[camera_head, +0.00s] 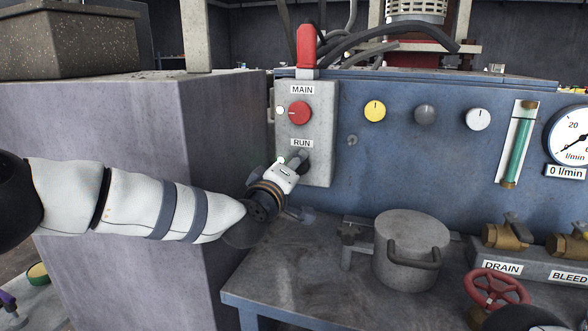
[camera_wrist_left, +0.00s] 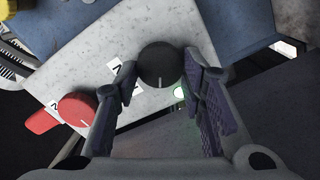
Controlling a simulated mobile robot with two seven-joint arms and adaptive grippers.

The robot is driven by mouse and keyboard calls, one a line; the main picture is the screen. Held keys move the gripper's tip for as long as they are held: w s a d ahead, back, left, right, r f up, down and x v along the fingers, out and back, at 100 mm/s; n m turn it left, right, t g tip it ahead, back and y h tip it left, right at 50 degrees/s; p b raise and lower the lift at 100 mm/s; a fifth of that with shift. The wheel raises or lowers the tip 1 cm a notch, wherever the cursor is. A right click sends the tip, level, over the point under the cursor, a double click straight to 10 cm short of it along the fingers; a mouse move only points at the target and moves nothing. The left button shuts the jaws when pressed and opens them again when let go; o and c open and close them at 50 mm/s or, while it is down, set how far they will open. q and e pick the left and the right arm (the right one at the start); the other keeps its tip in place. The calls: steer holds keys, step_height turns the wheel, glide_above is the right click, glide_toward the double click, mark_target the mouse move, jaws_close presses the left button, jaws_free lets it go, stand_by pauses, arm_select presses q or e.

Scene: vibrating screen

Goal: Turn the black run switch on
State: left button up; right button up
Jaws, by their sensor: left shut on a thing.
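The black run switch (camera_wrist_left: 160,65) is a round knob with a pale mark, on a light grey panel (camera_head: 323,120) under the RUN label. In the left wrist view its mark points toward the bottom of the picture. My left gripper (camera_head: 300,160) is at the knob, with one finger on each side of it. The left wrist view shows the fingertips (camera_wrist_left: 160,72) closed on its sides. In the head view the gripper hides most of the knob. My right gripper is not in view.
A red MAIN knob (camera_head: 300,112) sits above on the same panel. A red handle (camera_head: 307,45) rises over it. Yellow, grey and white knobs are on the blue wall to the right. A lidded grey pot (camera_head: 411,250) stands on the bench below. A concrete block (camera_head: 120,130) is at left.

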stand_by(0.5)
arm_select(q)
steer(key=o, duration=1.1)
steer(key=shift+o, duration=0.2)
steer(key=v, duration=1.2)
